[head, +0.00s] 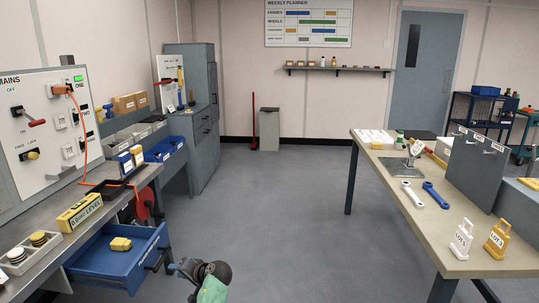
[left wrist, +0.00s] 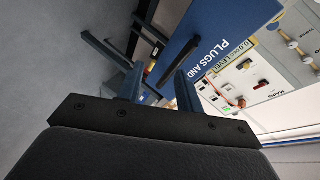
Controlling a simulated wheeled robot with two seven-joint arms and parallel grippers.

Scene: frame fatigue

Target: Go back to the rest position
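My left gripper (head: 178,268) shows low in the head view, over the floor just right of the open blue drawer (head: 100,262). It holds nothing that I can see. In the left wrist view its two dark fingers (left wrist: 150,70) stand apart with a gap between them, so it is open. The drawer front with white lettering (left wrist: 205,48) lies beyond the fingers in that view. A yellow block (head: 121,244) lies in the drawer. My right gripper is outside both views.
The left bench carries the mains panel (head: 45,125), a yellow box (head: 80,212) and round pieces in a tray. The right table (head: 415,225) holds a blue wrench (head: 437,195) and two tags (head: 462,238). The floor (head: 270,215) between is clear.

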